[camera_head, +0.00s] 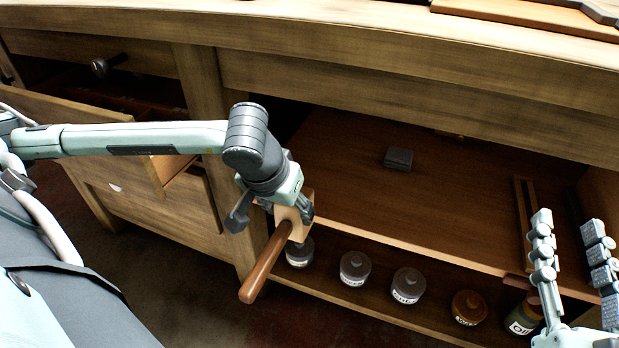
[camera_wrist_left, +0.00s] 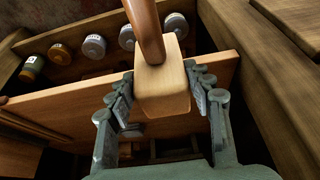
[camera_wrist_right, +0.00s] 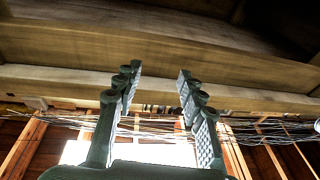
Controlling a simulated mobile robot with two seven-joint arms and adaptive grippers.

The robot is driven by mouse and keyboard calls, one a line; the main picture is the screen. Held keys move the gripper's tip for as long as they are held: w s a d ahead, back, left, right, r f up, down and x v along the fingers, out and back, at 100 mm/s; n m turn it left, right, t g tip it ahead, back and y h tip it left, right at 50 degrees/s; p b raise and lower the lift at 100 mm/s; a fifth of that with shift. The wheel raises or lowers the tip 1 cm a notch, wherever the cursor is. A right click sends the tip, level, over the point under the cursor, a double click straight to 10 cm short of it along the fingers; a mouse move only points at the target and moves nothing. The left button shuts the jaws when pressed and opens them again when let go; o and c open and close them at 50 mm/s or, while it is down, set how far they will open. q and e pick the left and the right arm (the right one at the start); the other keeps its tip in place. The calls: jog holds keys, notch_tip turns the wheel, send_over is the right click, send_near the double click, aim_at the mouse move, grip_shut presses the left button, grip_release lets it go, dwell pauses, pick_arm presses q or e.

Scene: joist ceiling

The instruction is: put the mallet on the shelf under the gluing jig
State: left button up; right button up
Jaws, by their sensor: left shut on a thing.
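The mallet has a pale wooden block head (camera_head: 295,222) and a brown handle (camera_head: 262,268). My left gripper (camera_head: 278,205) is shut on the head, at the left front of the open bay, with the handle pointing down and toward me. The head also shows between the fingers in the left wrist view (camera_wrist_left: 162,95). The wide brown shelf (camera_head: 430,215) lies inside the bench, behind and right of the mallet. A board with a dark part (camera_head: 535,14) lies on the bench top; I cannot tell if it is the gluing jig. My right gripper (camera_head: 567,224) is open and empty.
A grey block (camera_head: 399,158) sits on the shelf, and a wooden strip (camera_head: 523,215) lies at its right. Several jars, one grey (camera_head: 355,268), stand on the lower level. A drawer (camera_head: 60,115) is pulled out at left. The shelf's middle is clear.

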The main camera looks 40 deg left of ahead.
pick_arm(q)
jog(key=w, duration=0.3)
jog(key=w+a, duration=0.1)
jog(key=w, duration=0.3)
jog(key=w+a, duration=0.1)
jog(key=w, duration=0.2)
jog(key=shift+w+a+r+p, duration=0.1)
jog(key=shift+w+a+p, duration=0.1)
jog(key=shift+p, duration=0.1)
jog(key=shift+f, duration=0.3)
pick_arm(e)
jog(key=f, duration=0.1)
jog(key=d+f+g, duration=0.1)
jog(key=w+f+g+h, duration=0.1)
jog(key=f, duration=0.1)
jog(key=shift+d, duration=0.15)
jog(key=shift+r, duration=0.1)
pick_arm(q)
jog(key=shift+f, duration=0.15)
jog(key=o, duration=1.3)
jog(key=shift+o, duration=1.1)
pick_arm(e)
jog(key=shift+s+a+r+t, duration=0.1)
jog(key=shift+a+r+t, duration=0.1)
jog(key=shift+r, duration=0.2)
jog(key=shift+a+r+t, duration=0.1)
jog(key=shift+r+t, duration=0.1)
jog(key=shift+r, duration=0.15)
